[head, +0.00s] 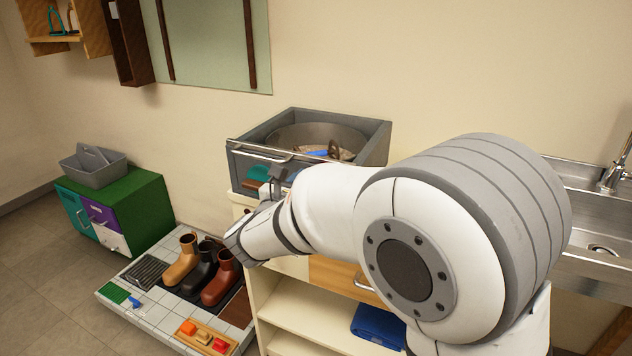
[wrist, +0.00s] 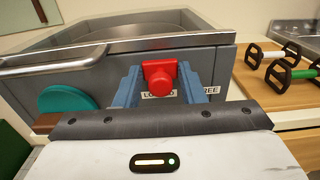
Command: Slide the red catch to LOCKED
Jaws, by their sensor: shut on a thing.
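The red catch (wrist: 160,78) is on the front of a grey bin (wrist: 75,75) in the wrist view. My gripper (wrist: 160,85) is shut on it, with a blue-grey finger on each side of its red knob. A white label (wrist: 150,95), seemingly LOCKED, is below the knob, which covers its middle. Another label (wrist: 211,90), ending in REE, shows to the right, partly behind the right finger. In the head view my gripper (head: 271,186) is at the front of the grey bin (head: 365,150), and the catch is hidden there.
A metal rail handle (wrist: 60,62) juts from the bin's front, left of my gripper. A teal disc (wrist: 68,98) is below it. Dumbbell-like handles (wrist: 285,62) lie on the wooden top at right. Boots (head: 222,278) stand on the low platform in the head view.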

